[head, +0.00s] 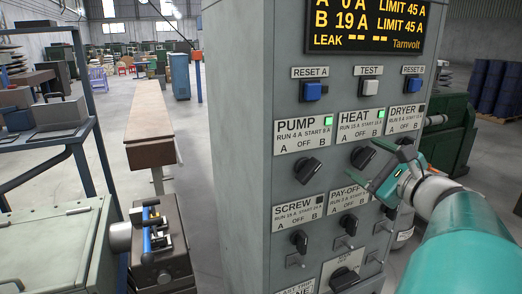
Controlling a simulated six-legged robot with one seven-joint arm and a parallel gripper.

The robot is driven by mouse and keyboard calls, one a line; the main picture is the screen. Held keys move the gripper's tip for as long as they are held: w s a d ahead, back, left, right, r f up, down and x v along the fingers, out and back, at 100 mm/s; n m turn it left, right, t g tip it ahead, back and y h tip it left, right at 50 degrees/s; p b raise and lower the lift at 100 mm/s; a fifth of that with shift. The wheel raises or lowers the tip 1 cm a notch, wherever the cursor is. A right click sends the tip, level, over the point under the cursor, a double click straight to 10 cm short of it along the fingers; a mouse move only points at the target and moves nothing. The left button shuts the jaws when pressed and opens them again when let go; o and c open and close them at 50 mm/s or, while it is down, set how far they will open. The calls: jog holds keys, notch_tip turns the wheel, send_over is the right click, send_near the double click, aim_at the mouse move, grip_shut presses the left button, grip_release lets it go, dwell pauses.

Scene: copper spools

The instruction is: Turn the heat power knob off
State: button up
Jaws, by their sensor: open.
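The HEAT knob (362,157) is a black rotary knob on the front of a grey control cabinet (240,120), under a plate (360,123) reading HEAT, A, OFF, B. A green lamp (381,114) is lit on that plate. The knob is tilted off upright; its exact position is hard to read. My gripper (383,169) is open, in front of the panel just right of and below the HEAT knob. It does not clearly touch the knob. It covers part of the DRYER knob area and the PAY-OFF plate.
The PUMP knob (309,168) is at left, its lamp (328,121) green. The DRYER lamp (421,107) is dark. A display (367,27) shows B 19 A. Buttons (312,90) line the row above.

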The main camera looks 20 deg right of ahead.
jog(key=shift+s+a+r, duration=0.1)
jog(key=shift+s, duration=0.1)
jog(key=shift+w, duration=0.2)
jog(key=shift+s, duration=0.15)
jog(key=c, duration=1)
